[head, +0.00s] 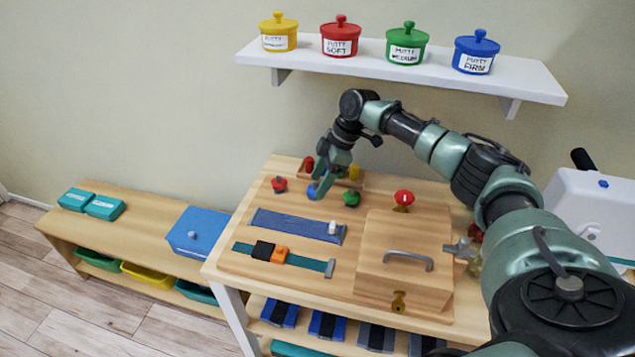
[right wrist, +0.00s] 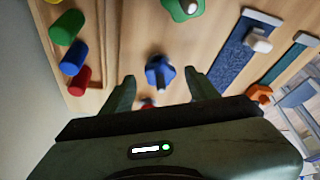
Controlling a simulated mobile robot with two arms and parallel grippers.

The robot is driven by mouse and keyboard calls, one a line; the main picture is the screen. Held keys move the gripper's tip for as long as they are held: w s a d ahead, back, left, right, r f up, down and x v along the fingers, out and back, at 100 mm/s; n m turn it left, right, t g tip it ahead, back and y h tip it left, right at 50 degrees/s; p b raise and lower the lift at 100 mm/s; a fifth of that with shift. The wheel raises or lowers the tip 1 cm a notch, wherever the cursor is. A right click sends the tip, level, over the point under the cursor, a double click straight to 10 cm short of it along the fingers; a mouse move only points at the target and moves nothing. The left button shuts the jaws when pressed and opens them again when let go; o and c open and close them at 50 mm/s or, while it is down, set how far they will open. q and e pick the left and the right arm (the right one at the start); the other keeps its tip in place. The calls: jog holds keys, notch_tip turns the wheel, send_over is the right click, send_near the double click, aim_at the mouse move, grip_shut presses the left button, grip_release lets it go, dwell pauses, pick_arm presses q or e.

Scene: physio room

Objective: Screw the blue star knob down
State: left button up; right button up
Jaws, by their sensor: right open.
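The blue star knob (head: 312,193) sits on the wooden board at the back of the table, partly hidden by my right gripper (head: 320,184) in the head view. In the right wrist view the blue star knob (right wrist: 159,72) shows whole, between and just beyond the two fingertips. My right gripper (right wrist: 159,78) is open, with a gap on each side of the knob and nothing held. How far the knob is screwed down cannot be told. My left gripper is not in view.
A red knob (head: 279,184) and a green knob (head: 351,198) flank the blue one. A rack of coloured pegs (right wrist: 67,26) stands close behind. A blue strap (head: 290,224) and a wooden box (head: 385,275) lie nearer. A shelf (head: 440,76) with putty jars hangs above.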

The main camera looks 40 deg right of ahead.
jog(key=shift+x, duration=0.9)
